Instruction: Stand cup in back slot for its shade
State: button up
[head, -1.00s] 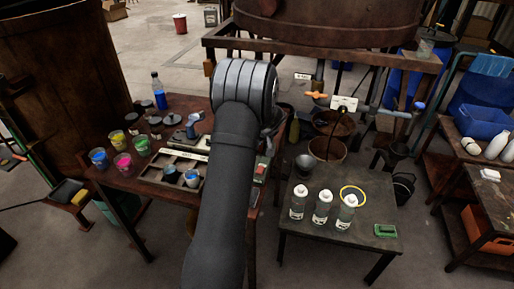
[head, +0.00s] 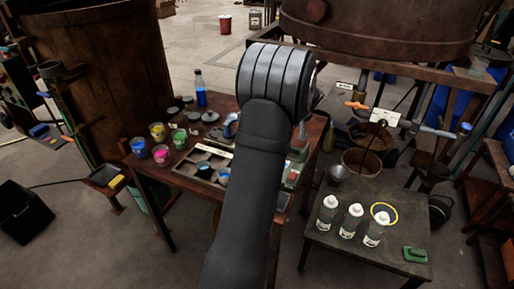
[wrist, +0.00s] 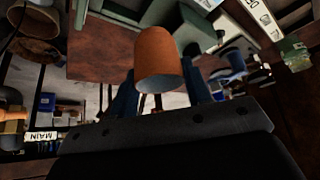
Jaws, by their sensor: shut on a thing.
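An orange cup (wrist: 158,58) shows in the wrist view, tilted in the picture. My gripper (wrist: 160,85) is shut on it, with a blue finger on each side. In the head view my arm hides the gripper and the held cup. A dark slotted tray (head: 183,169) lies on the left table, partly behind my arm. A dark cup (head: 204,169) and a blue-topped cup (head: 223,175) stand in its front part. The back slots are mostly hidden, with a pale label strip (head: 216,151) above them.
Blue (head: 138,147), pink (head: 161,155), yellow (head: 157,131) and green (head: 179,139) cups stand left of the tray. A blue bottle (head: 200,90) and dark lids stand behind. Several white-capped bottles (head: 350,220) stand on the right table.

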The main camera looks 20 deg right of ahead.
jog(key=a+n+y, duration=0.2)
jog(key=a+n, duration=0.2)
jog(key=a, duration=1.4)
jog(key=w+a+f, duration=0.4)
jog(key=w+a, duration=0.1)
jog(key=w+a+f, duration=0.2)
jog(key=w+a, duration=0.1)
jog(key=shift+a+f, duration=0.25)
jog(key=shift+f, duration=2.05)
jog(key=shift+f, duration=0.15)
jog(key=o, duration=0.8)
jog(key=shift+c, duration=0.2)
